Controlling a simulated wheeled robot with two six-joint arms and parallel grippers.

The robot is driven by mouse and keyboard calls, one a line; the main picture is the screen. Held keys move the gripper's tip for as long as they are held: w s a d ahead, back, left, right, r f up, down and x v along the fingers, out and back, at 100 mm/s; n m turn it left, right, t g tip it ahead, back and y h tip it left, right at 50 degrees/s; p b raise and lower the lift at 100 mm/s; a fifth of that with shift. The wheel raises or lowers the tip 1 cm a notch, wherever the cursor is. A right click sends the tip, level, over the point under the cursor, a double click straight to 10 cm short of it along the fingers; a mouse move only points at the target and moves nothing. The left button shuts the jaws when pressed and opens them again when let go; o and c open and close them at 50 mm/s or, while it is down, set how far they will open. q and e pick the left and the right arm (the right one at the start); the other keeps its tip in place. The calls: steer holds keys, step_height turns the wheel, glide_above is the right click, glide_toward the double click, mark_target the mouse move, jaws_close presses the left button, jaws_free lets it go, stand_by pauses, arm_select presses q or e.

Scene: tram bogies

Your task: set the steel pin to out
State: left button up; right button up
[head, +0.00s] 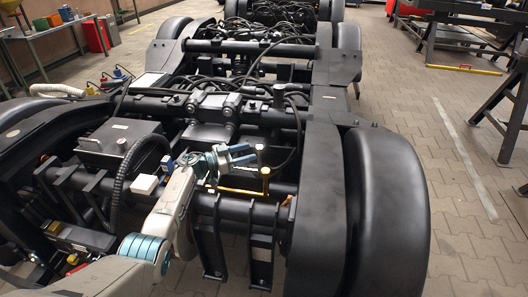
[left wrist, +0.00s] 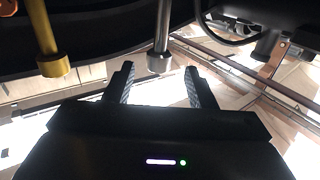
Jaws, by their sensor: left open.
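The steel pin (left wrist: 160,45) is a silver-grey rod with a wider round end. In the left wrist view it hangs from the dark frame, just beyond the fingertips and across the gap between them. My left gripper (left wrist: 162,82) is open and empty, with one finger on each side of the pin's line. I see no contact with the pin. In the head view my left gripper (head: 248,155) is over the front of the bogie, fingers pointing right. The steel pin cannot be made out clearly there. My right gripper is not in view.
A brass-coloured pin (left wrist: 52,45) hangs left of the steel one. In the head view a yellow bar (head: 240,190) lies close below my left gripper. Black bogie frames (head: 318,190), cables and wheel covers (head: 390,200) surround it.

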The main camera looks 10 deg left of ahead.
mark_target(260, 149)
arm_select(q)
steer(key=b+x, duration=0.1)
steer(key=x, duration=0.4)
steer(key=shift+w+d, duration=0.1)
steer(key=shift+d, duration=0.2)
steer(key=shift+x, duration=0.8)
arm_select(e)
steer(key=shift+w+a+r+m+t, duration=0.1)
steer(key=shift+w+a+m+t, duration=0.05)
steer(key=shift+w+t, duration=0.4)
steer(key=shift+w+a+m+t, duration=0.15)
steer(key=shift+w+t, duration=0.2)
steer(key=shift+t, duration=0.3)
arm_select(q)
steer(key=shift+r, duration=0.1)
jaws_close()
steer(key=d+p, duration=0.1)
steer(key=d, duration=0.3)
steer(key=shift+d, duration=0.35)
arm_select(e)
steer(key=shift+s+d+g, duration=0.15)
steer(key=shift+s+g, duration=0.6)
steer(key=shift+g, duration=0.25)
